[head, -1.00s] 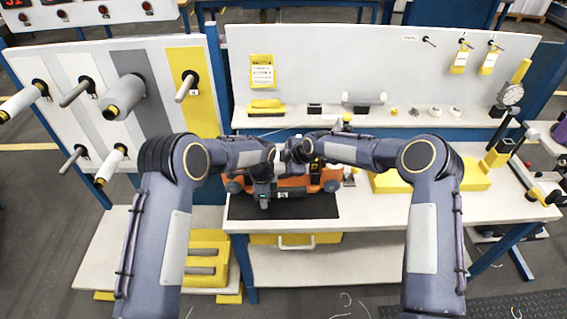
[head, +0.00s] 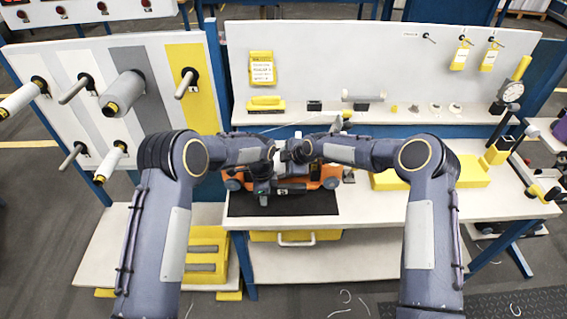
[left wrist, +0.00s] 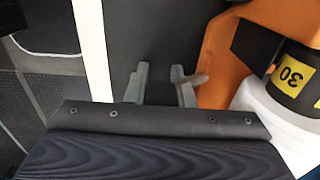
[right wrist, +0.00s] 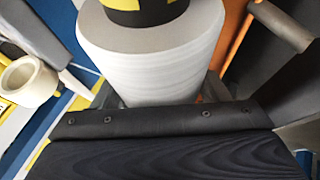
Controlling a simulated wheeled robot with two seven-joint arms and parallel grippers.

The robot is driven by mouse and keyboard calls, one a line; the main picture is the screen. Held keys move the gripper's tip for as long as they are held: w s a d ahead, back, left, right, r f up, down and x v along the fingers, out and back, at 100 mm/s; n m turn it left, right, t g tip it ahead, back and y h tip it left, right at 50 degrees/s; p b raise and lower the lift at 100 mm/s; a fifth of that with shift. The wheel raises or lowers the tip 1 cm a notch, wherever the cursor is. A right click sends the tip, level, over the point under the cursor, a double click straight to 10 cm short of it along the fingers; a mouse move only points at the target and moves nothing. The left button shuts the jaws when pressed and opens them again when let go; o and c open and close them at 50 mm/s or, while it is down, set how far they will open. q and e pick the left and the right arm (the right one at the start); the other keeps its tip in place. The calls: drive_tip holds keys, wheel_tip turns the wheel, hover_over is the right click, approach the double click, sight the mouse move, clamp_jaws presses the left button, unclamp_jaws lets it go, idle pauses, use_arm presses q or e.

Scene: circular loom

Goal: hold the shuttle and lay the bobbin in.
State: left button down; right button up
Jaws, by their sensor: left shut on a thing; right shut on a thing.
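The orange shuttle (head: 331,182) lies on a black mat (head: 240,206) on the bench. My left gripper (head: 264,193) is at the shuttle's left part and shut on it. In the left wrist view its fingers (left wrist: 163,88) stand beside the orange body (left wrist: 226,72). My right gripper (head: 296,160) is over the shuttle, shut on the white bobbin (right wrist: 150,58), which fills the space between its fingers. I cannot tell whether the bobbin rests inside the shuttle. The grippers hide much of both in the head view.
A peg panel with spools (head: 124,92) stands at left. A shelf behind the bench holds a yellow brush (head: 266,104) and small parts. A yellow block (head: 388,181) lies right of the mat. A tape roll (right wrist: 27,80) shows in the right wrist view. The bench front right is clear.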

drive_tip(key=o, duration=1.8)
drive_tip(key=shift+c, duration=0.2)
drive_tip(key=shift+f, duration=0.1)
drive_tip(key=v, duration=1.2)
drive_tip(key=shift+s, duration=0.1)
